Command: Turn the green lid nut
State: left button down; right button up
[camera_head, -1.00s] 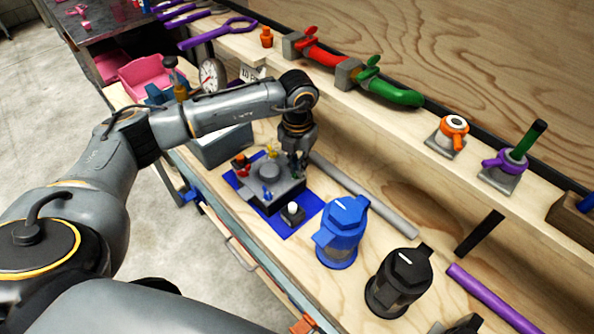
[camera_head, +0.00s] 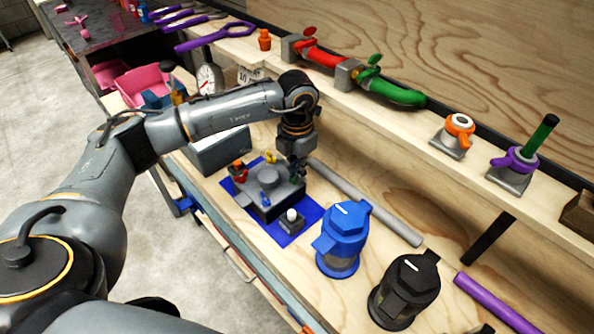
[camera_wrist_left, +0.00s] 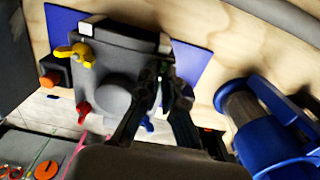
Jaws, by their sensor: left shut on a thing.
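A grey lidded box (camera_head: 268,177) with a round raised disc on top sits on a blue mat (camera_head: 308,212). Coloured wing nuts stand at its corners: yellow (camera_wrist_left: 76,53), red (camera_wrist_left: 84,110) and blue (camera_head: 265,200). My left gripper (camera_head: 298,174) is lowered onto the box's right far corner from above. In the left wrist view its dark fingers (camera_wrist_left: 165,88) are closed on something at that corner. The green lid nut is mostly hidden between the fingers; only a dark greenish bit shows there. My right gripper is not in view.
A blue canister (camera_head: 342,240) and a black canister (camera_head: 405,290) stand right of the mat. A grey tube (camera_head: 370,203) lies behind them. A shelf at the back holds a red and green pipe (camera_head: 395,95) and valves. A small white-topped block (camera_head: 291,218) is near the box.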

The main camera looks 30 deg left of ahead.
pick_arm(q)
jog(key=shift+w+r, duration=0.1)
jog(key=c, duration=1.5)
grip_release()
